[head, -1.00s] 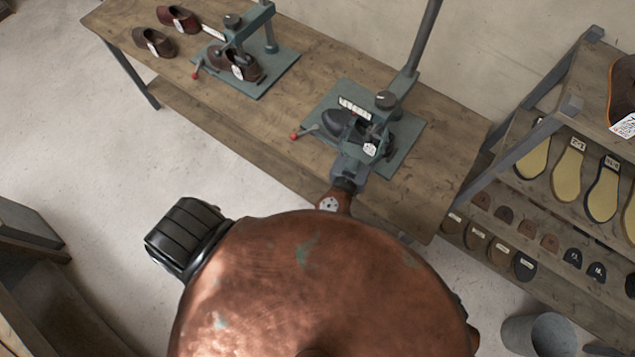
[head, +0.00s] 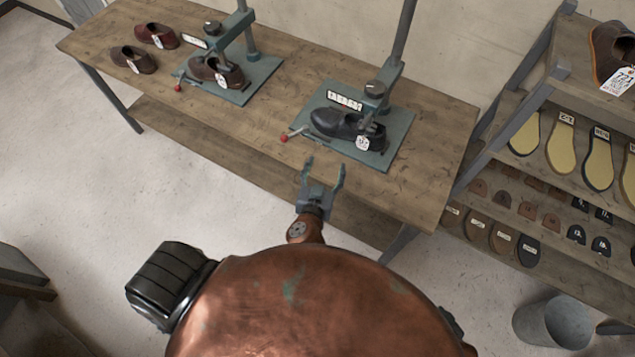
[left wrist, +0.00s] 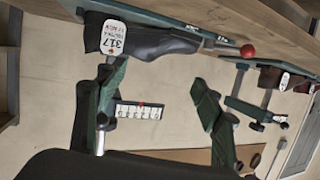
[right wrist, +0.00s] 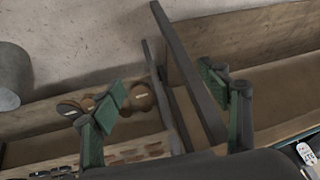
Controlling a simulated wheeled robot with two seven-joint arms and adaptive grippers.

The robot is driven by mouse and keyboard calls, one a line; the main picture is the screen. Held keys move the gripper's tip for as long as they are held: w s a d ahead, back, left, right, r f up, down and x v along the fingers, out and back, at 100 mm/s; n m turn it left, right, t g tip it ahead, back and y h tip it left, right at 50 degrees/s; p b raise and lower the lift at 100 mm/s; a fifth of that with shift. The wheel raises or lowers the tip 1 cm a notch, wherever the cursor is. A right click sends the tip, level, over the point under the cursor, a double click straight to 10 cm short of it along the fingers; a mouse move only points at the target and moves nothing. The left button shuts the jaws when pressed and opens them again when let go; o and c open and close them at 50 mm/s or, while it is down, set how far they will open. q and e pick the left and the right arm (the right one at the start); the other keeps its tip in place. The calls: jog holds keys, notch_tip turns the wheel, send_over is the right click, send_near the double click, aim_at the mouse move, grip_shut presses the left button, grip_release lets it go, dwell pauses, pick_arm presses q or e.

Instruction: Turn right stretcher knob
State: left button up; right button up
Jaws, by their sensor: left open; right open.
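My left gripper (head: 323,163) is open and empty, apart from the stretcher, by the table's front edge. The shoe's tag reads 317 in the left wrist view (left wrist: 112,38). My right gripper (right wrist: 165,85) is open and empty, hidden from the head view.
A second stretcher (head: 249,45) holding a brown shoe stands left on the wooden table (head: 440,130). Two loose shoes lie at the table's left end. A shelf rack with soles (head: 560,130) and a grey bucket (head: 545,325) are at the right.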

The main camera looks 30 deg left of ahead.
pick_arm(q)
notch_tip(320, 180, down, 6)
jog(key=s+a+g+b, duration=0.1)
jog(key=b, duration=0.1)
jog(key=shift+s+a+g, duration=0.3)
jog(key=shift+s+a, duration=0.05)
jog(key=shift+a, duration=0.05)
jog(key=shift+f, duration=0.1)
